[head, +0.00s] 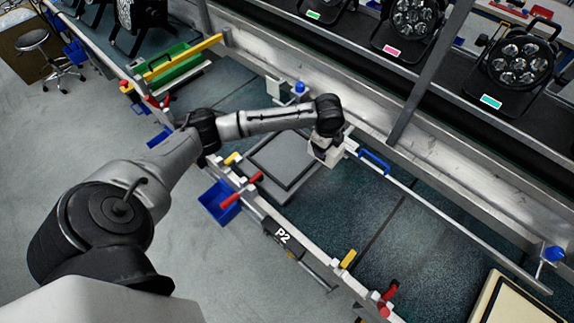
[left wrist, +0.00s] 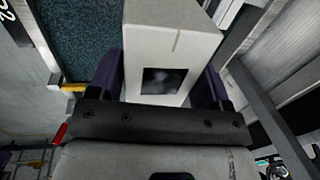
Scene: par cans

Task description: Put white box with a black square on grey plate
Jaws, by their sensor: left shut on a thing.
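The white box with a black square (left wrist: 170,40) fills the upper middle of the left wrist view, its dark square facing the camera. My left gripper (head: 327,145) is shut on it, with a dark finger on either side of the box. In the head view the gripper and box are small and partly merge, so the gap below the box cannot be judged. The grey plate (head: 268,162) with a dark square outline lies on the teal work surface, just left of the gripper. Part of the plate's upper edge is near the forearm. My right gripper is not in view.
A metal rail runs behind the gripper, with a blue handle (head: 374,162) close to its right. A blue bin (head: 220,202) and red clamps line the front rail. Par cans (head: 513,60) stand on the conveyor behind. The teal surface to the right is mostly clear.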

